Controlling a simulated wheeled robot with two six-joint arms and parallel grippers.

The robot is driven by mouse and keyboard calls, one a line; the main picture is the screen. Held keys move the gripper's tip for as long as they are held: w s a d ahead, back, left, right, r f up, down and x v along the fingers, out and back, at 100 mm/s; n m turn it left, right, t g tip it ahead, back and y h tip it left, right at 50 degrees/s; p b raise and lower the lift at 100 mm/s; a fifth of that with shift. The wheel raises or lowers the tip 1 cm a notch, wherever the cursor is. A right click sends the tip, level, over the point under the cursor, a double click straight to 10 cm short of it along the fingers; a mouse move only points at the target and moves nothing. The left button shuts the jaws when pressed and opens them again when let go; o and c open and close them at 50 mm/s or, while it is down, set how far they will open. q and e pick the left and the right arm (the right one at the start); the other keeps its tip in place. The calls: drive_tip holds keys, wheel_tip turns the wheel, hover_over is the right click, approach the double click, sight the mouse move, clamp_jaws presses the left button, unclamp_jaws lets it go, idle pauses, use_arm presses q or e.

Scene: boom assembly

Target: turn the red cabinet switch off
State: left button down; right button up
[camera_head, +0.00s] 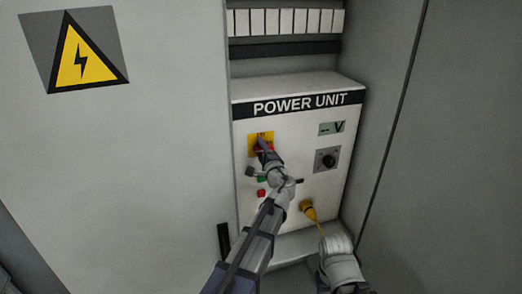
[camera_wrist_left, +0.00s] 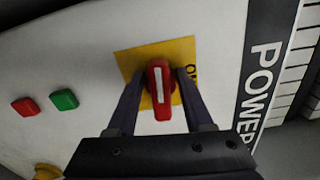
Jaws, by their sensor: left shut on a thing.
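The red switch (camera_wrist_left: 160,89) is a handle with a white stripe on a yellow plate (camera_wrist_left: 129,61). In the wrist view its stripe runs roughly parallel to the POWER lettering, not toward the partly covered ON mark at the plate's right. My left gripper (camera_wrist_left: 162,79) has one finger on each side of the handle and is shut on it. In the head view the left gripper (camera_head: 265,150) reaches the yellow plate (camera_head: 253,142) at the upper left of the power unit (camera_head: 298,112) and covers part of the switch. My right gripper's fingers do not show.
Green (camera_wrist_left: 64,99) and red (camera_wrist_left: 25,106) buttons lie beside the switch. A black knob (camera_head: 327,159), a display (camera_head: 331,128) and a yellow plug with a cord (camera_head: 308,209) are on the panel. A large cabinet door with a warning sign (camera_head: 83,58) stands left.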

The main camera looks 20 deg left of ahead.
use_arm(q)
drive_tip(key=shift+f+n, duration=0.1)
drive_tip(key=shift+n, duration=0.4)
idle(0.3)
drive_tip(key=c, duration=0.7)
unclamp_jaws()
drive_tip(key=shift+v, duration=3.95)
